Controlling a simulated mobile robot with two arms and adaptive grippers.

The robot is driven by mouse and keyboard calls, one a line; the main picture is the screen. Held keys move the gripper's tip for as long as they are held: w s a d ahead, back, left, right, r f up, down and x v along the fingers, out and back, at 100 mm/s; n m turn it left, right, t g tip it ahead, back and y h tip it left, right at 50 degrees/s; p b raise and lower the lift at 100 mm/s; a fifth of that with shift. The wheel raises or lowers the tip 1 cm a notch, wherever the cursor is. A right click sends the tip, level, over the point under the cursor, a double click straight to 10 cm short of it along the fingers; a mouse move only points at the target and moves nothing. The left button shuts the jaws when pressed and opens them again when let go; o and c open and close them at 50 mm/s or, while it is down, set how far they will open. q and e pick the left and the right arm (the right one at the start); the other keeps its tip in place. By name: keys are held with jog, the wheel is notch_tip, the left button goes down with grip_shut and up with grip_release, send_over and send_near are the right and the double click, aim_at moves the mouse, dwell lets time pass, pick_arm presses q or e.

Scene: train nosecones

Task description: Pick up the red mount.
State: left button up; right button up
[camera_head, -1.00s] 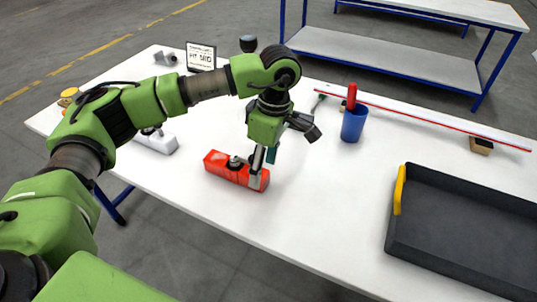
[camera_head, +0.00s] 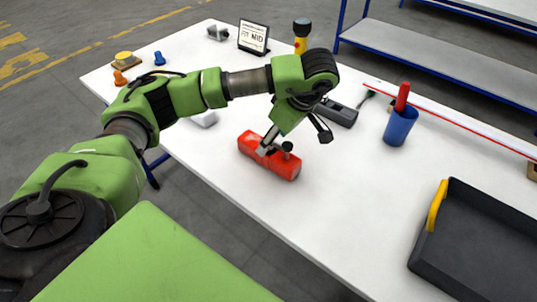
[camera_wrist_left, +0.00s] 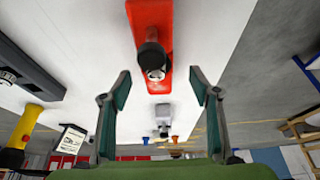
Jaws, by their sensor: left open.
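The red mount (camera_head: 283,167) lies on the white table, a long block with a dark knob standing up from it. In the left wrist view the red mount (camera_wrist_left: 165,55) is at top centre, its knob between and beyond my fingers. My left gripper (camera_head: 296,140) is open and empty, tilted over the mount in the head view; one finger overlaps the mount's left part. The same gripper (camera_wrist_left: 160,85) shows two spread fingers in the left wrist view. I cannot tell whether a finger touches the mount. My right gripper is not in view.
A blue cup (camera_head: 400,128) holding something red stands right of the mount. A dark tray (camera_head: 485,245) with a yellow handle is at lower right. A dark grey block (camera_head: 337,113) lies behind the gripper. A pale grey mount (camera_head: 204,119) is partly hidden by my arm.

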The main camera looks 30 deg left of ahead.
aim_at(268, 154)
pick_arm(q)
jog(key=shift+a+f, duration=0.15)
jog(key=shift+f, duration=0.15)
jog(key=x, duration=0.1)
jog(key=p+x, duration=0.2)
jog(key=shift+w+f, duration=0.3)
jog(key=shift+a+f, duration=0.15)
jog(key=shift+f, duration=0.25)
jog(key=c, duration=1.3)
